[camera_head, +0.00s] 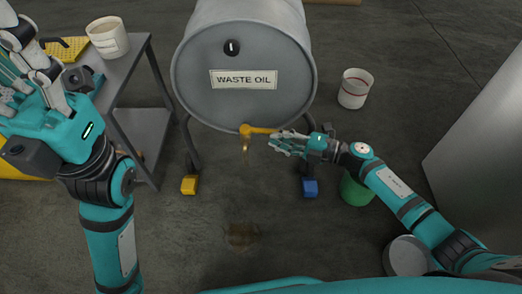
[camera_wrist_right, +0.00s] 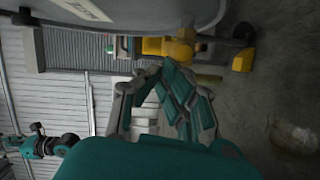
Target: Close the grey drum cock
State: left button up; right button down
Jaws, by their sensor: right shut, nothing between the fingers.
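The grey drum (camera_head: 245,60) lies on its side with its "WASTE OIL" end facing me. The yellow cock (camera_head: 246,130) sits at the bottom of that end, and its handle points right. A thin brownish stream shows just below the spout. My right gripper (camera_head: 275,146) is shut and empty, by the right end of the handle. In the right wrist view, the yellow cock (camera_wrist_right: 165,47) is just beyond the fingertips (camera_wrist_right: 150,75); I cannot tell whether they touch it. My left gripper (camera_head: 28,88) is at the far left, away from the drum; its fingers are hard to read.
A dark stain (camera_head: 242,235) is on the floor below the cock. A white bucket with a red band (camera_head: 355,88) and a green bucket (camera_head: 356,190) stand on the right. A grey trolley (camera_head: 140,120) holds a white tub (camera_head: 108,38) on the left.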

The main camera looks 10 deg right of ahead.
jog(key=shift+w+d, duration=0.25)
jog(key=shift+w, duration=0.1)
dwell(0.5)
